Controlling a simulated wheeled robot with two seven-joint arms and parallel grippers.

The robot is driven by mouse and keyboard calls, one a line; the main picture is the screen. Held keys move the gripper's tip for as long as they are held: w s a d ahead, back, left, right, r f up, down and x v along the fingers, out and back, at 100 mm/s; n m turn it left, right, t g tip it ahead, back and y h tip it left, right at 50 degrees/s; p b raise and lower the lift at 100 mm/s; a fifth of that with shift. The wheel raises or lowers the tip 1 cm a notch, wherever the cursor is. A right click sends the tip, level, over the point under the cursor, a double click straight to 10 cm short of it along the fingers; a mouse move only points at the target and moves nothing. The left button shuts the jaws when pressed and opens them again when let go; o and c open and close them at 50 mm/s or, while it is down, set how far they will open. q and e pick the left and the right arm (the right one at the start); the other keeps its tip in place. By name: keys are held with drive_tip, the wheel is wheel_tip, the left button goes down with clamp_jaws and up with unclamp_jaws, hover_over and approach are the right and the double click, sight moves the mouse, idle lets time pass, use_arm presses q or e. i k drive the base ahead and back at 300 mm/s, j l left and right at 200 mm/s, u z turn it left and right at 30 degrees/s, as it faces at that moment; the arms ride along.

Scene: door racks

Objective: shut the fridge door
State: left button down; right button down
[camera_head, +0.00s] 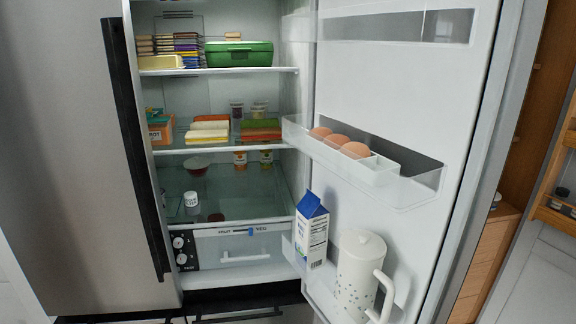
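The fridge door (405,100) stands wide open on the right side of the head view, with its inner face towards me. Its racks hold several brown eggs (340,143), a blue and white milk carton (311,231) and a white jug (357,275). The fridge interior (225,185) is exposed, with shelves of food. Neither of my grippers shows in this view.
The other fridge door (70,150), with a dark vertical handle (139,150), is shut at the left. A green box (238,54) sits on the upper shelf. A wooden cabinet (545,120) stands at the far right, beyond the open door.

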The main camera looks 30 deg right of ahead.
sight(437, 89)
drive_tip(key=l+u, duration=0.45)
drive_tip(key=l, duration=2.35)
